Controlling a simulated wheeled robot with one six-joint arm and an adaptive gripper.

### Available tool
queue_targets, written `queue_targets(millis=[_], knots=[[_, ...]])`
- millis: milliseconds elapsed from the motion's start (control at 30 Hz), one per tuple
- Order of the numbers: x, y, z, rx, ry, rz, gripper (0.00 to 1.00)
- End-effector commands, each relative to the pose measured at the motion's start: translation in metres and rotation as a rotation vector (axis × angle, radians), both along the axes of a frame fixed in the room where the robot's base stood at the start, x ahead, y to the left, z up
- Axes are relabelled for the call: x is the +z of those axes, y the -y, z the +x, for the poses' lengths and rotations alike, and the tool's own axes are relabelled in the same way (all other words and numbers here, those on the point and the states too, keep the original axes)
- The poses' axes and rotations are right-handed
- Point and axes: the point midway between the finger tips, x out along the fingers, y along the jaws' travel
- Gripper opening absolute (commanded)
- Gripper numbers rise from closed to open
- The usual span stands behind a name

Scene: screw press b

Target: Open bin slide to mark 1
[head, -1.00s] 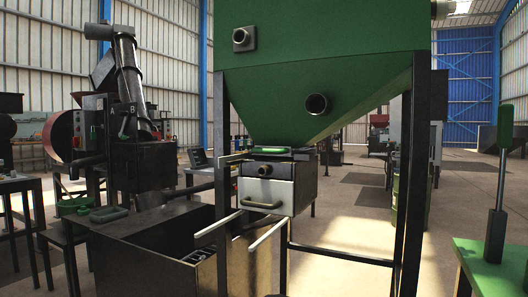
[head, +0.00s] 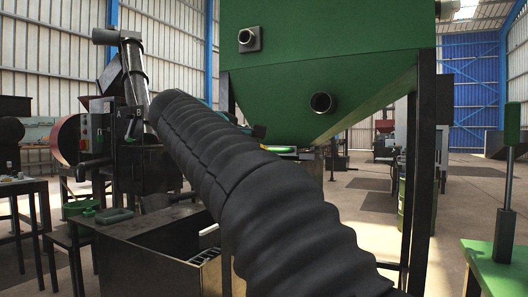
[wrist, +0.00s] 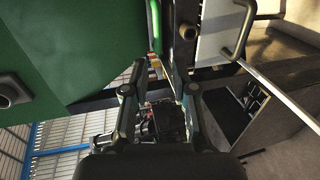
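The green bin (head: 320,60) hangs in a dark frame, its tapered bottom facing down. Under its outlet the bin slide's green edge or handle (head: 280,150) shows just right of my arm. In the wrist view the green bin (wrist: 70,45) fills the upper left, and the slide's green strip (wrist: 154,20) stands at the top, beyond my fingers. My gripper (wrist: 152,58) is open, with a gap between its fingers and nothing seen in it. Its tips are near the strip; I cannot tell whether they touch. My sleeved arm hides the gripper in the head view. No marks are readable.
An open metal box (head: 150,245) stands below. Frame posts (head: 420,170) flank the bin. A green table (head: 495,265) is at right.

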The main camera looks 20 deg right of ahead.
Motion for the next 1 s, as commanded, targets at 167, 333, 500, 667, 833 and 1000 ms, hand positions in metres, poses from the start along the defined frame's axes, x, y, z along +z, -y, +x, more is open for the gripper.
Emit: queue_targets(millis=[167, 333, 500, 667, 833, 1000], knots=[[0.001, 0.013, 0.008, -0.009, 0.001, -0.011, 0.27], [-0.006, 0.036, 0.025, -0.010, 0.000, -0.010, 0.27], [-0.012, 0.060, 0.044, -0.009, 0.001, -0.009, 0.27], [-0.018, 0.082, 0.061, -0.007, 0.001, -0.008, 0.27], [-0.022, 0.098, 0.075, -0.006, 0.002, -0.008, 0.27], [-0.025, 0.106, 0.081, -0.005, 0.002, -0.008, 0.27]])
